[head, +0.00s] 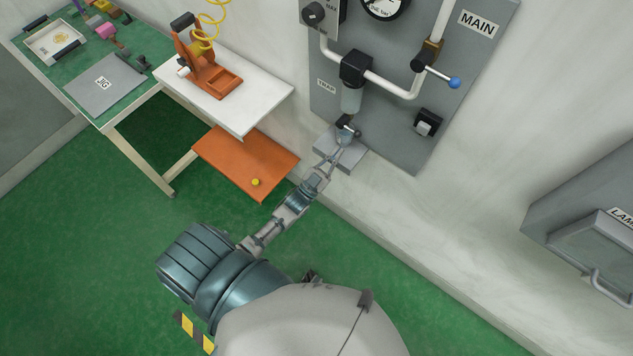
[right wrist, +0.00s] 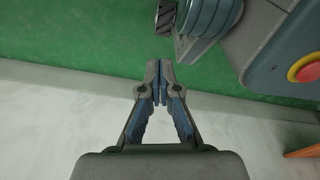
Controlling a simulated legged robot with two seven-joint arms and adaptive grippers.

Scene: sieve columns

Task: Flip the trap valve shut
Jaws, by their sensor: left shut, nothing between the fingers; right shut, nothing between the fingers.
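The trap (head: 351,98) hangs on the grey panel in the head view, a clear bowl under a black head, beside a small label that seems to read TRAP. A small dark valve (head: 347,123) sits at its lower end. My left gripper (head: 341,145) is shut and empty, its tips just below the valve; I cannot tell whether they touch it. The gripper partly hides the area under the valve, so the lever's position is unclear. My right gripper (right wrist: 160,75) is shut and empty in the right wrist view, away from the panel.
A grey ledge (head: 355,157) juts out below the trap. White pipe, a gauge (head: 384,5) and a blue-tipped MAIN lever (head: 454,82) are on the panel. An orange press (head: 205,70) stands on a white table (head: 255,97) at left, above an orange shelf (head: 235,163).

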